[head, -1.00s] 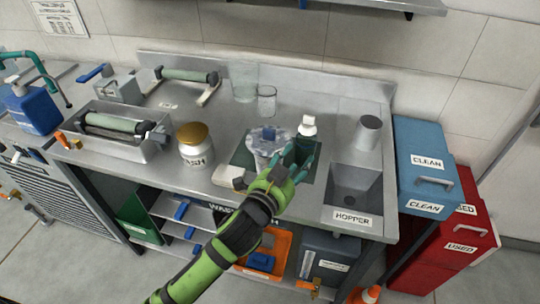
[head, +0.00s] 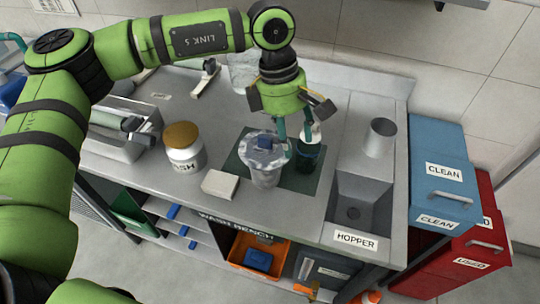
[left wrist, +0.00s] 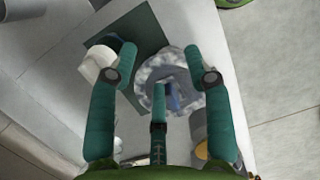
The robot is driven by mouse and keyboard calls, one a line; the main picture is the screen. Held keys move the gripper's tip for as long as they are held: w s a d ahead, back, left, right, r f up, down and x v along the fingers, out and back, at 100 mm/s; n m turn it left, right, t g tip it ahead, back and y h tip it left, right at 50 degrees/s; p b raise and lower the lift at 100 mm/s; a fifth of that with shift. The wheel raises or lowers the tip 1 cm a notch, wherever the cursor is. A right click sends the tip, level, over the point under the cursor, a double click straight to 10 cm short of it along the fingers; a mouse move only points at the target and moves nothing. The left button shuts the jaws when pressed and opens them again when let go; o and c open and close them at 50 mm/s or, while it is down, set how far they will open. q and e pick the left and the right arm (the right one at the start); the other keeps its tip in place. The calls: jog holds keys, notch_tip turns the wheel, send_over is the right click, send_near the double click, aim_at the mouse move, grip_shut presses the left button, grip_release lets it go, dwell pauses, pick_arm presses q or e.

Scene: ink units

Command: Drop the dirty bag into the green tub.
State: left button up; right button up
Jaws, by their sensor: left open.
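A clear, crumpled bag (head: 264,176) with something blue in its top stands on the dark green mat on the bench. I take it for the dirty bag; it also shows in the left wrist view (left wrist: 150,74). My left gripper (head: 291,132) points down just above and behind the bag, its teal fingers apart and nothing held. In the left wrist view the gripper (left wrist: 160,58) has its fingers spread over the bag, partly covering it. A green tub (head: 126,207) sits low under the bench at the left, partly hidden by the bench. My right gripper does not show.
A white-capped dark green bottle (head: 309,153) stands close right of the bag. A gold-lidded jar (head: 184,150) and a pale block (head: 220,184) are left. The hopper sink (head: 357,205) and a metal cup (head: 380,138) are right. An orange crate (head: 282,254) is below.

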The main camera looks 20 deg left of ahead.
aim_at(266, 136)
pick_arm(q)
jog(key=a, duration=0.2)
jog(key=w+a+r+y, duration=0.2)
jog(key=a, duration=0.1)
jog(key=shift+w+a+t, duration=0.25)
jog(key=shift+a+t, duration=0.1)
jog(key=shift+t, duration=0.05)
jog(key=shift+a+f, duration=0.1)
jog(key=shift+a, duration=0.3)
jog(key=f+p, duration=0.3)
jog(key=f, duration=0.3)
jog(key=shift+d+p, duration=0.2)
jog(key=shift+p, duration=0.2)
jog(key=shift+f, duration=0.3)
grip_shut()
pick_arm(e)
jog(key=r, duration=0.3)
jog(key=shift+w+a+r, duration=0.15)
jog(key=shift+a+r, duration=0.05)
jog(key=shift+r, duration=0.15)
